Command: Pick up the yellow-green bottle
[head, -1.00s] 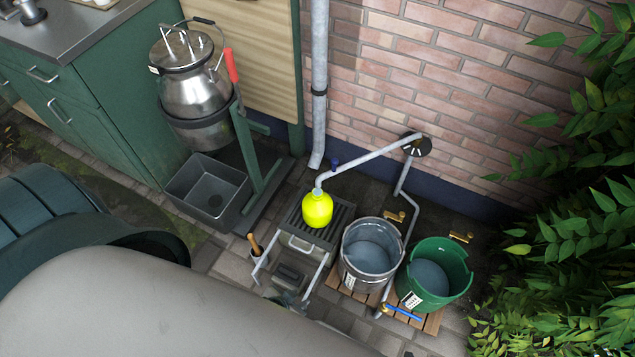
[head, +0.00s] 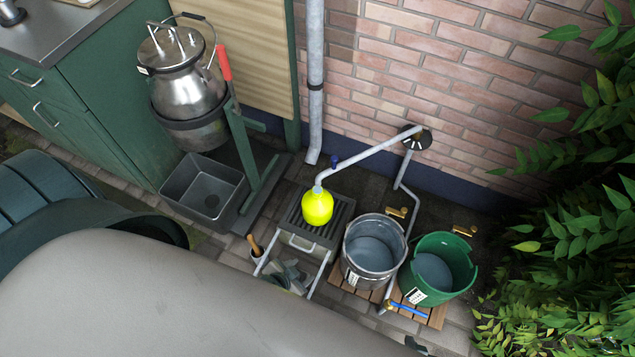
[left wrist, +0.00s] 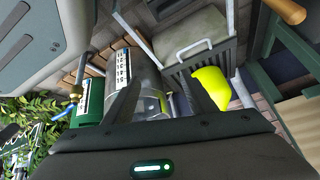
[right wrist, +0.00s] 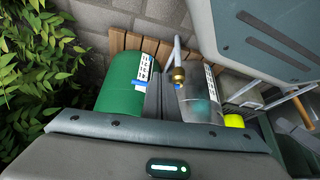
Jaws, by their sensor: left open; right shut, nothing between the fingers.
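The yellow-green bottle (head: 317,207) stands on a dark slatted rack (head: 341,215), beneath the end of a grey pipe. In the left wrist view the bottle (left wrist: 211,86) lies right of the middle, beside the right-hand finger, which overlaps its edge. My left gripper (left wrist: 158,88) is open, with nothing seen held between its fingers. My right gripper (right wrist: 160,85) is shut and empty, pointing towards the buckets. In the right wrist view only a small part of the bottle (right wrist: 234,121) shows, at the right. I cannot clearly make out either gripper in the head view.
A metal bucket (head: 348,262) and a green bucket (head: 462,282) stand on wooden slats right of the rack. The grey pipe (head: 370,156) runs from the brick wall to above the bottle. A grey basin (head: 175,187) and a metal churn (head: 190,88) stand to the left.

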